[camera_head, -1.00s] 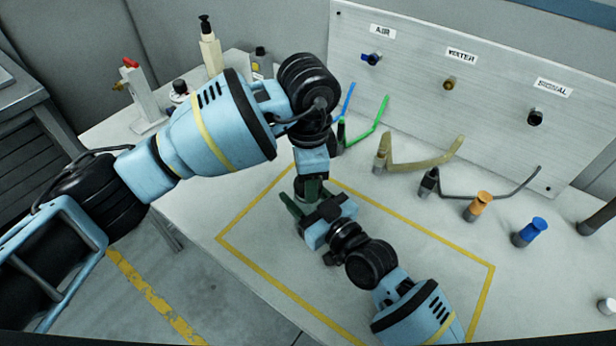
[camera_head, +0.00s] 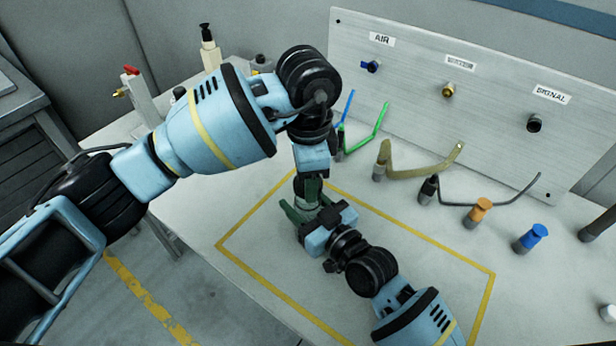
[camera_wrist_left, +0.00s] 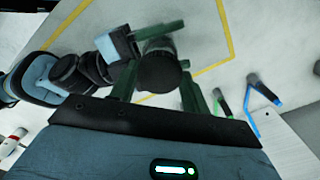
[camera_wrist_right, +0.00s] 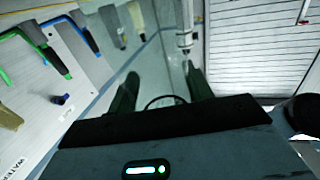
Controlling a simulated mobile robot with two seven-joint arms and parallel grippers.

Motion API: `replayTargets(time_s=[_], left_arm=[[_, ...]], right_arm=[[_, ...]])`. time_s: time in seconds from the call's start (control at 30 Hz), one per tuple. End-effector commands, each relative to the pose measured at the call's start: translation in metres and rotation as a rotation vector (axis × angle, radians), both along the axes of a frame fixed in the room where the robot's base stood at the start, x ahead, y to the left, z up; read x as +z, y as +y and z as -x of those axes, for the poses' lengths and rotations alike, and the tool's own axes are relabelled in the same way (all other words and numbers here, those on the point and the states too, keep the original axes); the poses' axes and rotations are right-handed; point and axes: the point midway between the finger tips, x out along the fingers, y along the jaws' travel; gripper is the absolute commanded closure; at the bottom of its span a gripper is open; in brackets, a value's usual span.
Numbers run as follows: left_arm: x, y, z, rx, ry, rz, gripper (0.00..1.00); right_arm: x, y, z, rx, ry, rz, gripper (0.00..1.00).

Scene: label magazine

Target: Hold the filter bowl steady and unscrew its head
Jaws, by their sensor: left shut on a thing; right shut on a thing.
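The filter stands inside the yellow outline on the bench. Its dark round head (camera_wrist_left: 158,72) is between the green fingers of my left gripper (camera_wrist_left: 158,88) in the left wrist view. In the head view my left gripper (camera_head: 310,188) comes down on the head from above, shut on it. My right gripper (camera_head: 305,212) reaches in low from the front right and is shut on the bowl (camera_head: 304,203). Only a small pale part of the bowl shows between the fingers. In the right wrist view the right gripper's fingers (camera_wrist_right: 160,88) show, but the bowl is hard to make out.
A panel (camera_head: 410,80) with AIR, a middle and a SIGNAL port stands at the back. Coloured hoses, an orange plug (camera_head: 477,213) and a blue plug (camera_head: 531,237) stand before it. A bottle (camera_head: 209,50) and a red-handled valve (camera_head: 133,85) are at the back left.

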Motion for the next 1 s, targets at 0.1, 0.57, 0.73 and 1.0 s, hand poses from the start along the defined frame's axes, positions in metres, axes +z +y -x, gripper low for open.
replayTargets(time_s=[0.1, 0.57, 0.73, 1.0], left_arm=[[0.015, 0.0, 0.0, -0.001, -0.002, 0.002, 0.81], [0.033, 0.0, 0.0, 0.0, 0.001, 0.0, 0.81], [0.033, 0.0, 0.0, 0.0, 0.0, 0.0, 0.81], [0.033, 0.0, 0.0, 0.0, 0.0, 0.0, 0.81]], right_arm=[[0.0, 0.0, 0.0, 0.0, 0.001, 0.001, 1.0], [0.0, 0.0, 0.0, 0.0, 0.001, 0.001, 0.43], [0.0, 0.0, 0.0, 0.0, 0.001, 0.001, 0.24], [0.0, -0.001, 0.001, 0.0, 0.001, 0.001, 0.24]])
